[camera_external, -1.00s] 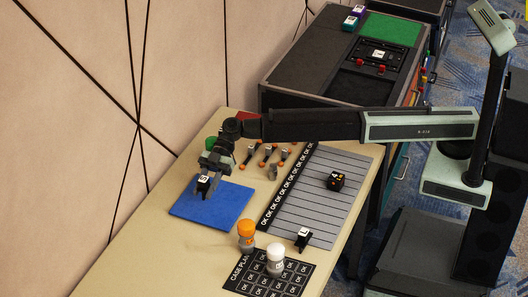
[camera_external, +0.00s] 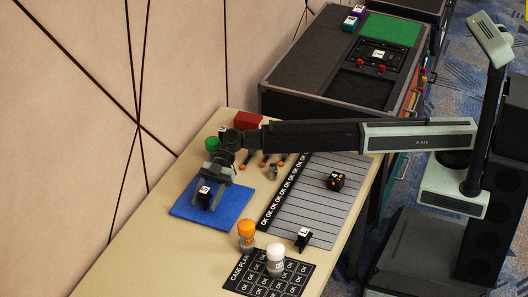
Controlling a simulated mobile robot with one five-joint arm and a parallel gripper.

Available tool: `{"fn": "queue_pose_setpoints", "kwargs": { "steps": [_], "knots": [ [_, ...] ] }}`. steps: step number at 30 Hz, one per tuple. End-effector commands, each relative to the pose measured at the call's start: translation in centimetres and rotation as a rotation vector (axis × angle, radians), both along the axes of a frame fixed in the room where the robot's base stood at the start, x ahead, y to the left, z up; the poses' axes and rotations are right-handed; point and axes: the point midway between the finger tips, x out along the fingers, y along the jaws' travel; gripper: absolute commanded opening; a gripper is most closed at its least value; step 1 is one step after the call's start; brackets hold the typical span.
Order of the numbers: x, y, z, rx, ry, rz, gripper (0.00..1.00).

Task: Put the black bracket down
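The black bracket (camera_external: 204,197) with a white label sits at the blue mat (camera_external: 238,203), near its left-middle part. It appears to rest on the mat. My gripper (camera_external: 210,198) is low over the mat, with its fingers on either side of the bracket. The fingers look spread, with a gap between the right finger and the bracket, so the gripper appears open around it. The fingers and wrist partly hide the bracket. A second black bracket-like piece (camera_external: 303,239) with a white label stands at the lower edge of the lined grey sheet (camera_external: 310,205).
An orange-topped bottle (camera_external: 246,235) and a white-topped bottle (camera_external: 275,260) stand near the black case-plan sheet (camera_external: 243,284). A black cube (camera_external: 335,181) lies on the lined sheet. The front-left table is clear.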

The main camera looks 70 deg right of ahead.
Motion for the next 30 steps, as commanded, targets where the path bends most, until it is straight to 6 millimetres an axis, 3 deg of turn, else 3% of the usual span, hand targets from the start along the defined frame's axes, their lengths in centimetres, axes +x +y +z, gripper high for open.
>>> {"fn": "queue_pose_setpoints", "kwargs": {
  "steps": [9,21,30],
  "knots": [
    [0.0,-0.2,0.6,0.0,0.0,-0.001,0.52],
    [-0.1,-6.5,3.3,0.0,0.0,-0.001,0.52],
    [0.0,-7.0,3.2,0.0,0.0,0.0,0.51]
  ]
}}
